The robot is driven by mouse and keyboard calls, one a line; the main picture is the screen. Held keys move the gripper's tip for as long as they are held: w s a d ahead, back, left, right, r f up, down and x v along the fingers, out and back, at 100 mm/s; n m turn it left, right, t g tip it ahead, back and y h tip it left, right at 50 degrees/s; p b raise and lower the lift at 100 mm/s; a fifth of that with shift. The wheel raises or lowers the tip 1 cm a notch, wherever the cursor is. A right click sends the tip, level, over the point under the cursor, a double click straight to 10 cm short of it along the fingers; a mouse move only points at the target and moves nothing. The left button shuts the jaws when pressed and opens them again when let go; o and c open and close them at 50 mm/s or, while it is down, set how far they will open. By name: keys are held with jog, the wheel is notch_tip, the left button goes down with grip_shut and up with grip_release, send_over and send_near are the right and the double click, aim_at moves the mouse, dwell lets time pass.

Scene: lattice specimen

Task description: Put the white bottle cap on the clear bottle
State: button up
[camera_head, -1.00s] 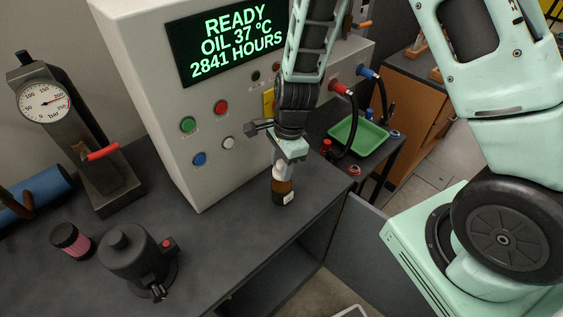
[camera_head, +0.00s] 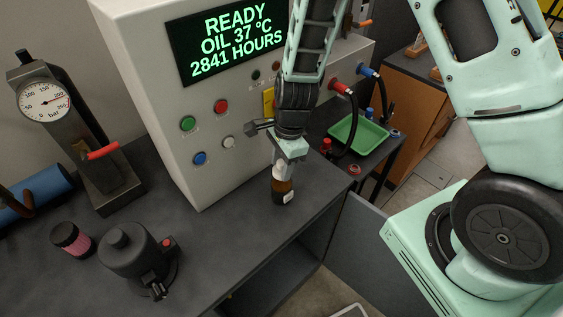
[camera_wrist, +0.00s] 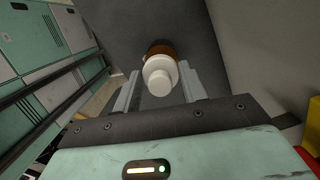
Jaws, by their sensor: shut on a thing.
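An amber-brown bottle (camera_head: 284,193) with a pale label stands upright on the dark bench near its front edge. It is brown in the pictures, not clear. The white bottle cap (camera_wrist: 160,76) shows in the wrist view as a round stepped piece in front of the brown bottle (camera_wrist: 158,48). My gripper (camera_head: 279,171) points down directly over the bottle, its fingers (camera_wrist: 160,86) on either side of the cap and shut on it. The cap lines up with the bottle top; I cannot tell whether it is seated. The fingers partly hide the cap in the head view.
A control cabinet (camera_head: 172,98) with a lit display stands close behind my gripper. A gauge stand (camera_head: 85,135), a dark cylindrical device (camera_head: 130,255) and a pink-banded jar (camera_head: 72,240) are at left. A green tray (camera_head: 358,133) is at right. The bench between is clear.

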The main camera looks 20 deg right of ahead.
jog(key=shift+f, duration=0.2)
jog(key=shift+f+b, duration=0.75)
jog(key=shift+f, duration=0.1)
jog(key=o, duration=1.5)
jog(key=shift+r, duration=0.1)
jog(key=shift+d+r+p, duration=0.2)
jog(key=shift+r+p, duration=0.95)
jog(key=shift+r, duration=0.1)
jog(key=shift+d+r+p, duration=0.15)
jog(key=shift+r+p, duration=0.95)
jog(key=shift+r, duration=0.15)
